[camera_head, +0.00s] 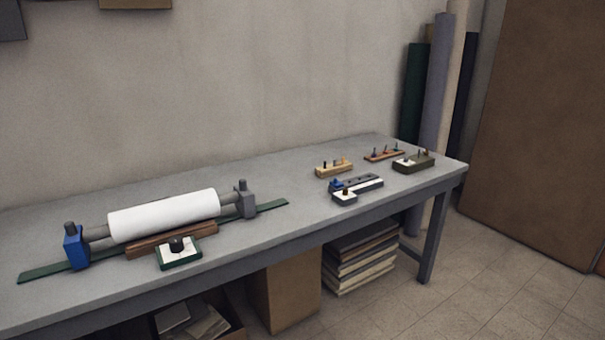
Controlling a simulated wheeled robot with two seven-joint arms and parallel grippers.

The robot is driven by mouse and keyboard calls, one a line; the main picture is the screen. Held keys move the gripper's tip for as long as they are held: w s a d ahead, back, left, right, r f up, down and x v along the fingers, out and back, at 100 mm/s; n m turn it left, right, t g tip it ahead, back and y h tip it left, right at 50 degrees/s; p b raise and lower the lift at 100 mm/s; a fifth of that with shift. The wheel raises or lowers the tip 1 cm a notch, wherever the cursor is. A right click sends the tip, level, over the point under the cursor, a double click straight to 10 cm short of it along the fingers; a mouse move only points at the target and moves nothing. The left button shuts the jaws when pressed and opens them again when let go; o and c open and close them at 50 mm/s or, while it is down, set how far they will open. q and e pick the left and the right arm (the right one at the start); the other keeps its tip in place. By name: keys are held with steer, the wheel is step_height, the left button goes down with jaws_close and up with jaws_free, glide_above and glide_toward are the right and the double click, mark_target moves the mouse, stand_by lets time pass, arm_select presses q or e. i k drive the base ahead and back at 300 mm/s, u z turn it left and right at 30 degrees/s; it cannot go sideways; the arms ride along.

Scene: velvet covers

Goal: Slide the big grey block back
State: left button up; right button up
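The big grey block (245,200) stands upright on a green rail (272,208) on the table, at the right end of a white roll (165,214). A grey shaft end reaches from the roll to the block. A blue block (76,247) stands at the roll's left end on the same rail. Both blocks have a dark knob on top. A brown wooden bar (172,240) lies in front of the roll. Neither of my grippers shows in the head view.
A green-edged pad with a black knob (179,251) sits at the table's front edge. Several small peg boards, including an olive one (413,162), stand at the right. The table (240,172) is clear behind the roll. A cardboard box (285,292) stands below.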

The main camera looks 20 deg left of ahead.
mark_target(247, 206)
steer(key=z, duration=0.25)
steer(key=i, duration=0.95)
steer(key=u, duration=0.35)
